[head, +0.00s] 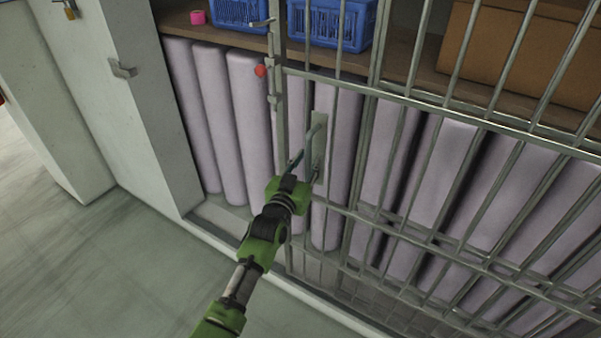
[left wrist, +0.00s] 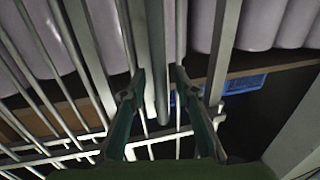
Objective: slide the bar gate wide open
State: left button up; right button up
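The grey bar gate (head: 281,50) covers the middle and right of the head view. Its left upright stands well away from the pale wall, so a gap shows on the left. An upright handle (head: 311,138) sits on a plate near that edge. My left gripper (head: 298,162) is at the handle. In the left wrist view, the two fingers (left wrist: 161,75) are apart, with an upright bar (left wrist: 157,95) between them that looks like the handle. I cannot tell whether they touch it. My right gripper is not in view.
Behind the gate are several pale lilac rolls (head: 205,120), and a shelf (head: 400,65) with blue baskets (head: 330,22), a pink item (head: 198,17) and a cardboard box (head: 530,50). A metal catch (head: 123,69) is on the wall. Floor (head: 110,270) at lower left is clear.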

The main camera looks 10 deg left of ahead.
pick_arm(q)
jog(key=s+a, duration=0.1)
jog(key=s, duration=1)
jog(key=shift+a, duration=0.35)
jog(key=s+a+f+g, duration=0.1)
jog(key=s+f+g, duration=0.35)
jog(key=f, duration=0.85)
jog(key=s+f+g+y, duration=0.1)
jog(key=s+f, duration=0.6)
jog(key=f, duration=0.6)
jog(key=s+a+f+g, duration=0.1)
jog(key=s+f+g, duration=0.35)
jog(key=f, duration=0.85)
jog(key=s+a+f+g, duration=0.2)
jog(key=s+f, duration=0.4)
jog(key=s, duration=0.6)
jog(key=s+a+f+g+y, duration=0.1)
jog(key=s+f, duration=0.5)
jog(key=s, duration=0.7)
jog(key=s+a+f+g, duration=0.3)
jog(key=s+f, duration=0.3)
jog(key=s, duration=0.7)
jog(key=shift+s+a+f+m+g+y, duration=0.3)
jog(key=shift+a+f+g+y, duration=0.1)
jog(key=shift+a, duration=0.3)
